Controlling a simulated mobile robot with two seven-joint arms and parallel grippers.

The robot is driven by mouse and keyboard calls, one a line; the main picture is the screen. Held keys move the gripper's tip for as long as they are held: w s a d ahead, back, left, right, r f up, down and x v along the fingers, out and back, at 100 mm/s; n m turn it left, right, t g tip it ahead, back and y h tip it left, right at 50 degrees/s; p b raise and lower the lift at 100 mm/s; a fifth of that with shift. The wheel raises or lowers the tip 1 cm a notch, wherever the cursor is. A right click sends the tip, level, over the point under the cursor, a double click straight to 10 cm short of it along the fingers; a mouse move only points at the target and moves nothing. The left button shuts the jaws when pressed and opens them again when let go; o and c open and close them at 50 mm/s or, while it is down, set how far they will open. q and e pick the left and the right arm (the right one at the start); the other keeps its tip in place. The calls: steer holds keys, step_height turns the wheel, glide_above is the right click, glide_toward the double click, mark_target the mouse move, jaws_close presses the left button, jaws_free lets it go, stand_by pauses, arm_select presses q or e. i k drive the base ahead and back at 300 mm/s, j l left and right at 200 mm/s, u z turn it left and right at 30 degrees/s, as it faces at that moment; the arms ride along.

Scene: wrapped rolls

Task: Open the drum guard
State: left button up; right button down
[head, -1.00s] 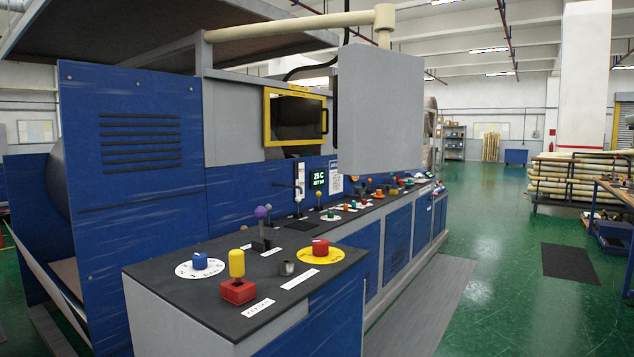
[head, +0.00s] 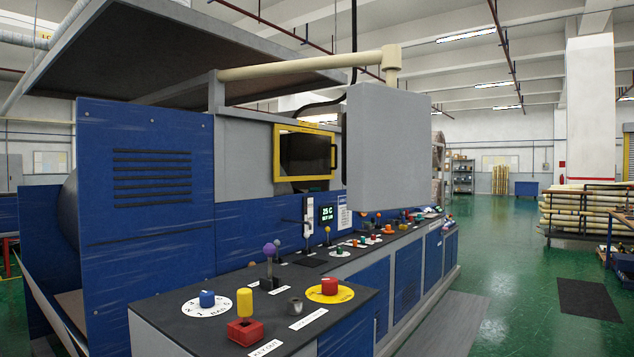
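The drum guard appears to be the yellow-framed window (head: 278,152) in the machine's grey upper wall, with a dark pane (head: 304,153) and a black handle on its right side. It looks shut, though a hanging grey box hides the area to its right. Neither of my grippers shows in the head view.
A grey box (head: 388,148) hangs from a cream arm (head: 300,66) in front of the machine. A dark console (head: 190,327) with knobs, levers and a red button (head: 329,286) juts toward me.

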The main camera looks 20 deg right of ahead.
mark_target(276, 127)
steer(key=i+l+z, duration=0.3)
steer(key=l+z, duration=0.2)
steer(key=l, duration=0.25)
steer(key=i+l+z, duration=1.2)
steer(key=i, duration=0.35)
steer(key=i+l+z, duration=0.15)
steer(key=i, duration=0.35)
steer(key=i+l+u, duration=0.1)
steer(key=i+u, duration=0.35)
steer(key=i, duration=0.7)
steer(key=i+u, duration=0.3)
steer(key=i, duration=0.25)
steer(key=i+u, duration=0.25)
steer(key=i, duration=0.3)
steer(key=i+l+u, duration=0.1)
steer(key=i+u, duration=0.2)
steer(key=i, duration=0.2)
steer(key=i+l+u, duration=0.3)
steer(key=i, duration=0.2)
steer(key=i+j, duration=0.05)
steer(key=j, duration=0.05)
